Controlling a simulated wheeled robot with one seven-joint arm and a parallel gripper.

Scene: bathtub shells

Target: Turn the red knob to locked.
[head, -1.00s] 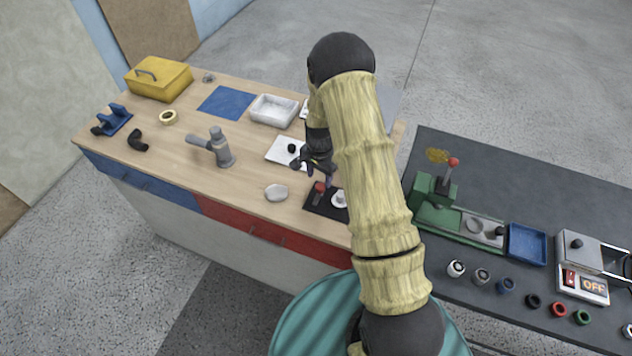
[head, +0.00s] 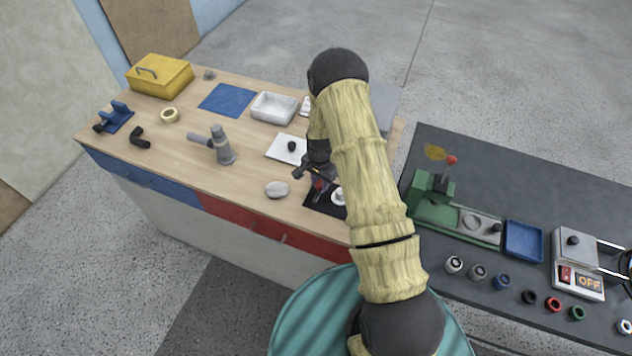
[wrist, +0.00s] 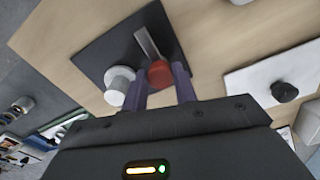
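The red knob (wrist: 160,74) sits on a black plate (wrist: 108,47) on the wooden worktop, with a grey bar-shaped lever or pointer (wrist: 147,42) beside it. In the head view the red knob (head: 320,185) is partly covered by my gripper (head: 316,178). My gripper (wrist: 158,76) has its two purple fingers apart, one on each side of the red knob. I cannot tell whether they touch it. A white round knob (wrist: 120,84) stands on the same plate, close to the left finger. No lock marking is readable.
A white plate with a black knob (head: 290,146) lies behind the black plate. A pale stone-like piece (head: 276,189) lies to its left, and a grey tap-like fitting (head: 221,150) stands further left. A dark bench (head: 460,270) with a green device stands at the right.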

